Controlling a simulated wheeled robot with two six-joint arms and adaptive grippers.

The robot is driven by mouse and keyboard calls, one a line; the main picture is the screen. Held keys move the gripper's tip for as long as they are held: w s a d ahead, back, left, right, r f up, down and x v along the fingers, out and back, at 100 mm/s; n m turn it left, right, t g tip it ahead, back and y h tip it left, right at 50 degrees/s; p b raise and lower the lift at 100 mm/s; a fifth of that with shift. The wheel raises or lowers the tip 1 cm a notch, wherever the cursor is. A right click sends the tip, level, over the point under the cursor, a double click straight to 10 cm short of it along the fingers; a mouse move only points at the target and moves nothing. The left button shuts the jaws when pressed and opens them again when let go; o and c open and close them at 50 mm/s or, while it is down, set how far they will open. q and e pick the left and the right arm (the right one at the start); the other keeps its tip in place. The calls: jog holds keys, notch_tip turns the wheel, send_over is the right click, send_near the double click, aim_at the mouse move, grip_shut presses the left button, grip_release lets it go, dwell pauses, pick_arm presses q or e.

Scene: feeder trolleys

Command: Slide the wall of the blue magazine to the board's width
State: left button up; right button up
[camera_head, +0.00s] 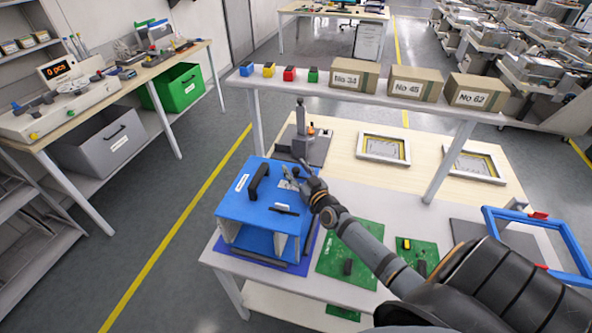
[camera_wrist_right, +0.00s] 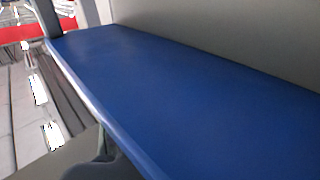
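The blue magazine (camera_head: 232,208) stands at the left end of the near table, with a black handle on its top and an open front showing pale inner walls. My right gripper (camera_head: 289,174) is at the right rear corner of its top. Its fingers look spread and empty, though they are small there. Whether they touch the magazine I cannot tell. In the right wrist view a blue panel (camera_wrist_right: 190,100) with a pale edge fills much of the picture. Green boards (camera_head: 340,250) lie right of the magazine, partly behind my right arm. My left gripper is not in view.
A shelf above the table holds cartons (camera_head: 413,83) and small coloured blocks (camera_head: 290,73). A grey post device (camera_head: 302,135) stands behind the magazine. A blue frame (camera_head: 540,222) stands at the right. The floor left of the table is clear.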

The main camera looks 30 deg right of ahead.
aim_at(305, 178)
grip_shut()
jog(key=shift+s+d, duration=0.15)
jog(key=shift+s, duration=0.05)
jog(key=shift+s+d+p, duration=0.35)
jog(key=shift+s+d, duration=0.55)
jog(key=shift+s, duration=0.15)
jog(key=shift+o, duration=0.5)
grip_release()
jog(key=shift+w+a, duration=0.1)
